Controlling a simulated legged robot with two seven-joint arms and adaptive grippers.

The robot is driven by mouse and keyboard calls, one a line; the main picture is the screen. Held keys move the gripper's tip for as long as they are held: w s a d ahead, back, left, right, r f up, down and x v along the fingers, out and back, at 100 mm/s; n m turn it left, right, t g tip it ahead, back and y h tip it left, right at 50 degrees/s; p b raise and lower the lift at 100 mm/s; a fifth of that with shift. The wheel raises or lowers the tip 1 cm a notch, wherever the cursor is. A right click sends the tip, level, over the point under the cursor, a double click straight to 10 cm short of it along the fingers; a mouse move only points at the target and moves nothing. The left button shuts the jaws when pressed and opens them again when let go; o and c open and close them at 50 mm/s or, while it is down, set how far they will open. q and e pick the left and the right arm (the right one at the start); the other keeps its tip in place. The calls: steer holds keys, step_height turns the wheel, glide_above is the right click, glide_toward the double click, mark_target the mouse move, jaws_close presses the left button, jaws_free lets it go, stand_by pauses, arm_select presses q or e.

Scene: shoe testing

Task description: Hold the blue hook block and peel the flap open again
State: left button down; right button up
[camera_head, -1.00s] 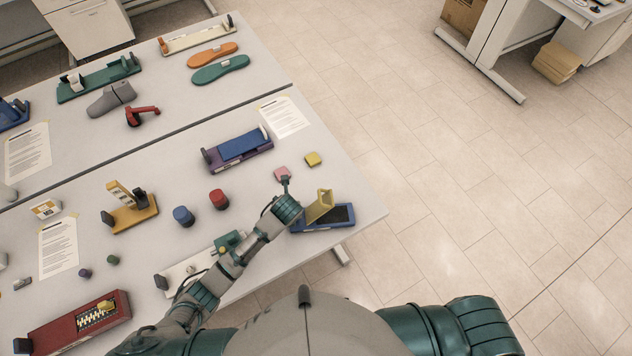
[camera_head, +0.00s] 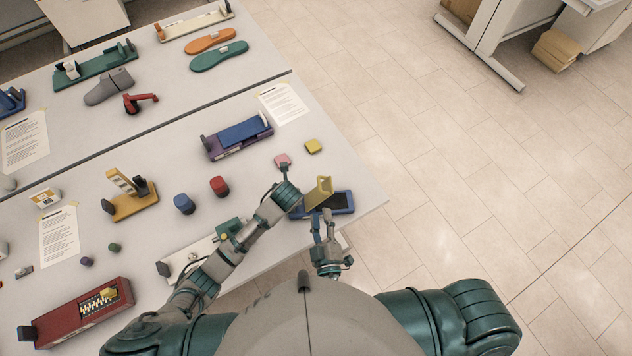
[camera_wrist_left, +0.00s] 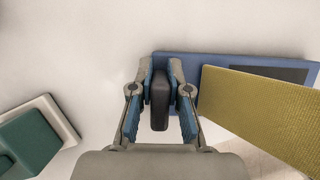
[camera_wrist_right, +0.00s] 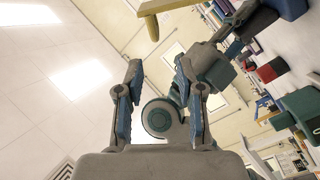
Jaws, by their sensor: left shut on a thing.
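The blue hook block (camera_head: 345,203) lies near the table's right corner. Its dark panel and part of its blue base (camera_wrist_left: 215,66) show in the left wrist view. The yellow flap (camera_head: 319,191) stands raised at a slant over it, and its wide ribbed face (camera_wrist_left: 262,112) fills the right of the left wrist view. My left gripper (camera_wrist_left: 160,76) is shut on the dark upright piece at the block's left end. My right gripper (camera_head: 322,216) is open and empty just in front of the flap. The flap's edge (camera_wrist_right: 165,5) shows at the top of the right wrist view.
A pink cube (camera_head: 283,160) and a yellow cube (camera_head: 313,146) lie behind the block. Red (camera_head: 219,186) and blue (camera_head: 184,204) pieces stand to the left. A cream fixture with a green part (camera_head: 228,227) lies by my left forearm.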

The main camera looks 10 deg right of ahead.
glide_above(316, 193)
stand_by(0.4)
steer(key=shift+c, duration=0.2)
